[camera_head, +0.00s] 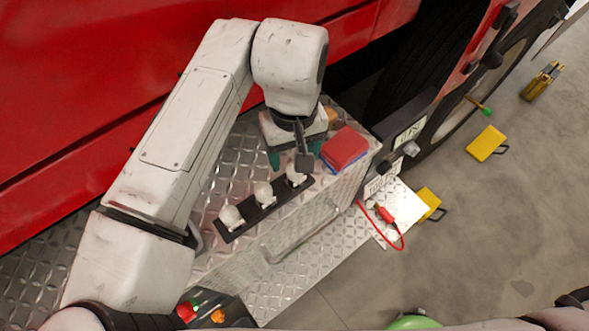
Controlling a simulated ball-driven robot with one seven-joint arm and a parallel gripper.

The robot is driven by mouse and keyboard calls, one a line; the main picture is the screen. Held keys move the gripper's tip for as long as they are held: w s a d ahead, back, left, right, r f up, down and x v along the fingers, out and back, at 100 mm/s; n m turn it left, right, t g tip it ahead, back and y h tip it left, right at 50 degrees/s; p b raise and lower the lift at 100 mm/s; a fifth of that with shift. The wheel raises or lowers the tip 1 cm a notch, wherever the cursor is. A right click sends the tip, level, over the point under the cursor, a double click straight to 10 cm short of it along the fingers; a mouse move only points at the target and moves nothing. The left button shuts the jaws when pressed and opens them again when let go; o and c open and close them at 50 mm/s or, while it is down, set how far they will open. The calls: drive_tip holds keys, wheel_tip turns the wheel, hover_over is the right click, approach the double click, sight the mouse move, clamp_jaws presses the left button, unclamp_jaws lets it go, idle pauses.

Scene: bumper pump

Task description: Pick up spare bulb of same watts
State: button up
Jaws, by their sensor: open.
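Three pale bulbs stand in a row on a black strip holder (247,225) on the diamond-plate metal step. The near-left bulb (231,217) and the middle bulb (263,193) are in plain view. The far-right bulb (296,175) is partly covered by my gripper. Their watt markings are too small to read. My gripper (290,160) is open, pointing down over the far-right end of the row, with teal fingertips partly visible. I cannot tell whether it touches that bulb.
A red box or cloth with a blue edge (345,148) lies right of my gripper. The red vehicle body (90,90) rises behind. A red cable with a clamp (386,214) lies on the lower plate. Yellow wheel chocks (486,143) sit on the open concrete floor at right.

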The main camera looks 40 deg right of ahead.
sight(295, 175)
drive_tip(key=shift+f+p, duration=0.4)
drive_tip(key=shift+f, duration=2.75)
drive_tip(key=c, duration=1.1)
